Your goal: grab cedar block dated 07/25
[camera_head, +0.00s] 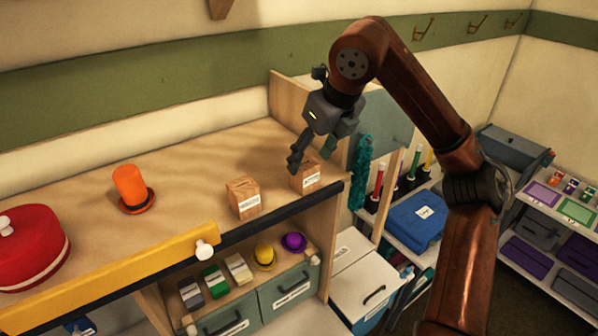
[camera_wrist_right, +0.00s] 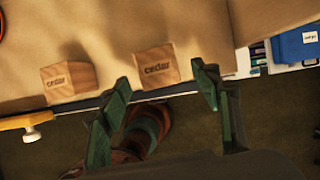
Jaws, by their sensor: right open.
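Two light-brown wooden blocks with white front labels stand on the wooden counter top. The left block (camera_head: 243,198) is apart from the right block (camera_head: 306,178); both label texts are too small to read. In the right wrist view, the left block (camera_wrist_right: 68,80) and the right block (camera_wrist_right: 157,64) each show the word "cedar"; no date is legible. My right gripper (camera_head: 311,157) is open, just above the right block. In the wrist view its green fingers (camera_wrist_right: 160,73) stand either side of that block, without a visible grip. My left gripper is not in view.
An orange top hat (camera_head: 131,188) and a red round box (camera_head: 33,247) stand further left on the counter (camera_head: 190,185). A yellow rail (camera_head: 120,283) with a white knob runs along the front edge. A wooden side panel (camera_head: 283,100) rises behind the right block.

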